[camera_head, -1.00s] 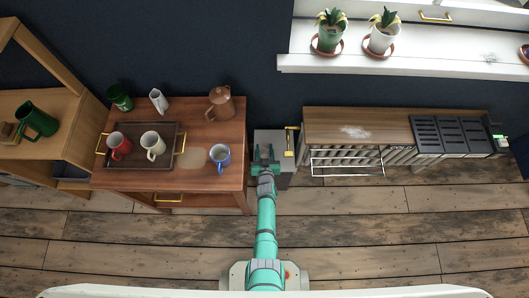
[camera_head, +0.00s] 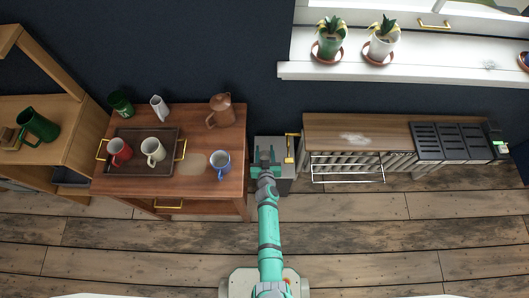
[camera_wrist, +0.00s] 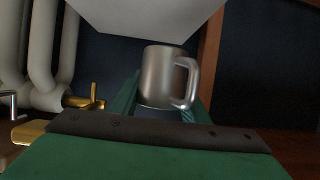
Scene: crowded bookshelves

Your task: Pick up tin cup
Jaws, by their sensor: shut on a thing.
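The tin cup (camera_wrist: 160,75) is a plain grey metal mug. In the wrist view it sits upright between the two green fingers of my gripper (camera_wrist: 158,98), with its handle on the right side. My gripper is shut on it. In the head view my gripper (camera_head: 266,158) is just right of the wooden table, over the grey box; the cup cannot be made out there.
A radiator (camera_head: 345,165) under a wooden top stands right. Valve and pipes (camera_wrist: 45,50) are close left. Front floor is clear.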

